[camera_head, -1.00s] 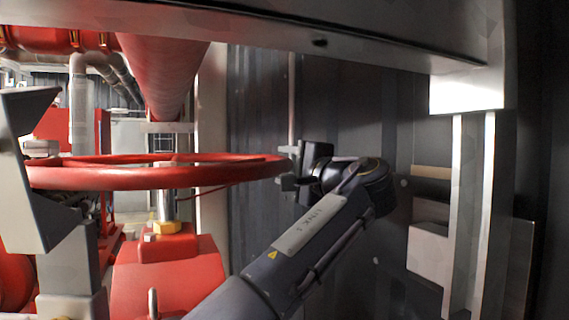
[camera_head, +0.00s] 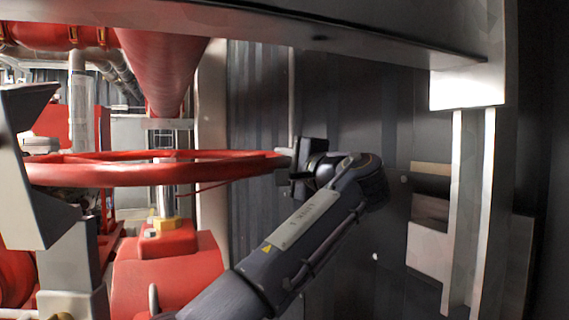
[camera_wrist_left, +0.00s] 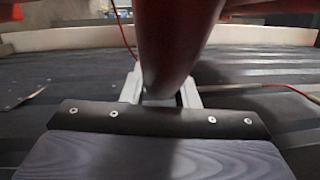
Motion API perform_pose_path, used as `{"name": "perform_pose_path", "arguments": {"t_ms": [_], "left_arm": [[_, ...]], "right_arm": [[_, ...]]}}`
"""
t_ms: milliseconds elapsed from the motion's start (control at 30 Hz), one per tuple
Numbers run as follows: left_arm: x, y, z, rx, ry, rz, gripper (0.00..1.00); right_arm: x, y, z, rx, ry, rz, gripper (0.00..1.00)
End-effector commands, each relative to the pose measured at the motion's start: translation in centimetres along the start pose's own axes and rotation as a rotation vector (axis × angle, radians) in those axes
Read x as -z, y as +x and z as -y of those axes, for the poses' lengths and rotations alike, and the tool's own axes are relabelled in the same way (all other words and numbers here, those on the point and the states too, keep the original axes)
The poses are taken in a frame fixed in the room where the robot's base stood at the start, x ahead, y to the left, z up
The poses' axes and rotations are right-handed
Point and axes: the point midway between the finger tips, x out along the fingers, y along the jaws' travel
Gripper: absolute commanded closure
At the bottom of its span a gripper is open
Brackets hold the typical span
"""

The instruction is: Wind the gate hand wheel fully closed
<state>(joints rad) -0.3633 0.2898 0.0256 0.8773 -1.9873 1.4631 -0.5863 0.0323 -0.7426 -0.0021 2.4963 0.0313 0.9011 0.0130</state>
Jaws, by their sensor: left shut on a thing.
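The red hand wheel (camera_head: 150,173) lies level at the left of the head view, on a bright stem (camera_head: 164,200) above a red valve body (camera_head: 168,262). My left gripper (camera_head: 285,165) is at the wheel's right edge and is shut on its rim. In the left wrist view the red rim (camera_wrist_left: 172,40) runs between the two pale fingers of the gripper (camera_wrist_left: 160,96). The rim hides part of the fingertips. My right gripper is not in view.
A dark ribbed wall (camera_head: 335,95) stands close behind my left gripper. A grey metal beam (camera_head: 330,35) crosses overhead and meets an upright post (camera_head: 470,210) at the right. Red pipes (camera_head: 165,70) and grey brackets (camera_head: 50,190) crowd the left side.

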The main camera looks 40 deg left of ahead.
Motion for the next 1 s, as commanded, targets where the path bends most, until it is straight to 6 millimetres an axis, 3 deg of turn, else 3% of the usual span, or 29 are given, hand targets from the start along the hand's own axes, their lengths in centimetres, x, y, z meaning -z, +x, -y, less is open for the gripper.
{"name": "perform_pose_path", "arguments": {"t_ms": [300,667,700,833,1000], "left_arm": [[-3.4,-3.2,-0.3,0.014,-0.017,-0.176,1.00],[-3.7,-3.6,-0.2,0.012,-0.016,-0.198,1.00],[-3.7,-3.6,-0.2,0.012,-0.016,-0.198,0.69],[-3.7,-3.6,-0.2,0.013,-0.016,-0.197,0.52],[-3.7,-3.5,-0.1,0.014,-0.016,-0.197,0.51]], "right_arm": [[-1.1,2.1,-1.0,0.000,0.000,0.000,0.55],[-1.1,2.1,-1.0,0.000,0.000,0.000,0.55],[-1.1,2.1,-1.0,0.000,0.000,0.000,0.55],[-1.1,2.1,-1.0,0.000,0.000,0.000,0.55],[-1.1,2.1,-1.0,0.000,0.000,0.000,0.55]]}}
